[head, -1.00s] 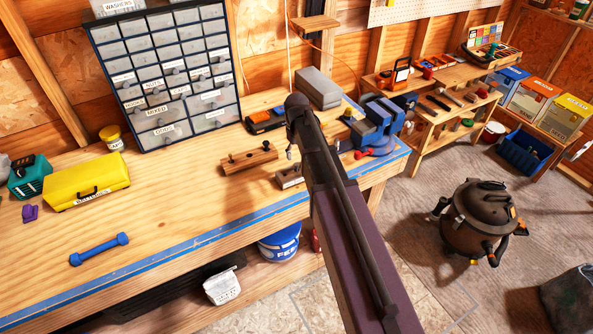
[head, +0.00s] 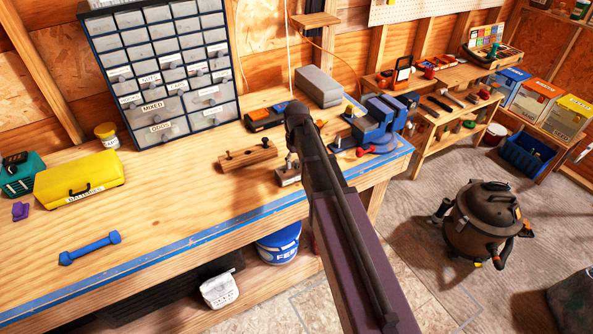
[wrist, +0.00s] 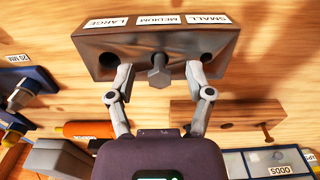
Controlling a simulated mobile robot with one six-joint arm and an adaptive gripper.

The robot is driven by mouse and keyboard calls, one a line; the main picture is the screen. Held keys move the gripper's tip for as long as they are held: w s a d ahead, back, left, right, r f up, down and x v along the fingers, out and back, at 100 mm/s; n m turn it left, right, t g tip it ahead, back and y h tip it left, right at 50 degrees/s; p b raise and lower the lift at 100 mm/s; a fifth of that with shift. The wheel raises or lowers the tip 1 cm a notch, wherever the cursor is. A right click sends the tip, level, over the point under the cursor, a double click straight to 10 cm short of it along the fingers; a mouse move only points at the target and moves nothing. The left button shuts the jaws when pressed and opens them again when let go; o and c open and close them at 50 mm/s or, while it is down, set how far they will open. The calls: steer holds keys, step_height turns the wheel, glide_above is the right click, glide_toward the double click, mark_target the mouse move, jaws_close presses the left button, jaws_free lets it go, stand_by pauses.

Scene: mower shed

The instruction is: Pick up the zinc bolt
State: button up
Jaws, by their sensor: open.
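A grey hex-headed bolt (wrist: 158,77), the zinc bolt by its look, stands in the middle hole of a block (wrist: 105,58) labelled LARGE, MEDIUM and SMALL in the wrist view. The holes on either side look empty. My gripper (wrist: 159,71) is open, with one finger on each side of the bolt and a gap between each finger and the bolt head. In the head view the block (head: 287,178) sits near the bench's front edge, under my gripper (head: 291,160). The arm hides part of it, and the bolt is too small to make out there.
A wooden block (head: 240,158) with pegs lies left of the labelled block. A blue vise (head: 375,125) stands to the right, a drawer cabinet (head: 165,75) at the back. A yellow case (head: 75,180) and blue dumbbell (head: 90,248) lie left. The bench (head: 170,205) between is clear.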

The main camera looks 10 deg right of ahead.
steer(key=shift+f, duration=0.15)
stand_by(0.5)
jaws_close()
